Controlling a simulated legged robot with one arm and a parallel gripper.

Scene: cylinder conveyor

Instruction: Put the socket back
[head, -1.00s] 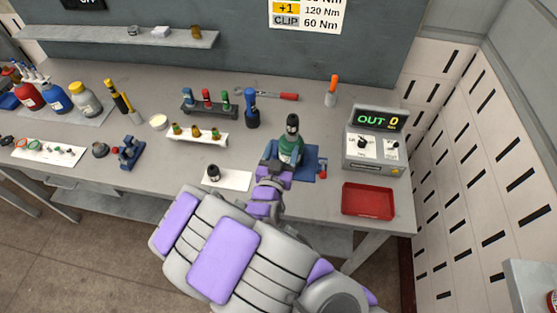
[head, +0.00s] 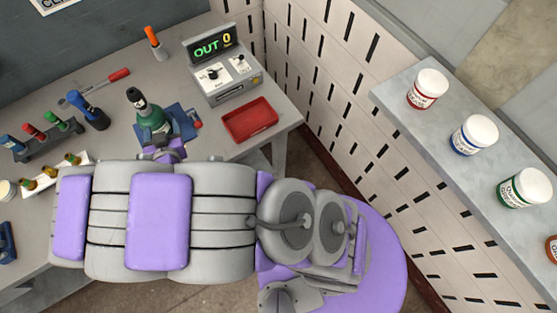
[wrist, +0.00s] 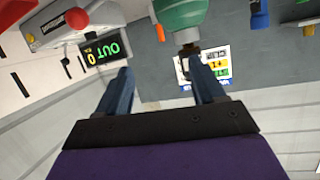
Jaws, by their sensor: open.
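A green tool (head: 152,120) with a black upper end stands upright at a blue stand (head: 184,122) on the bench. In the wrist view its green body (wrist: 183,12) hangs from the top edge, with a grey neck and a small dark socket-like tip (wrist: 189,49) close to the right finger. My gripper (head: 163,149) is at the near side of the tool; in the wrist view its two blue fingers (wrist: 160,82) are wide apart with nothing between them.
A control box (head: 223,75) reading OUT 0 and a red tray (head: 250,121) stand right of the tool. A rack of coloured handles (head: 45,143) and a small-part holder (head: 55,177) are at left. Jars (head: 474,135) stand on a right-hand shelf (head: 400,95).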

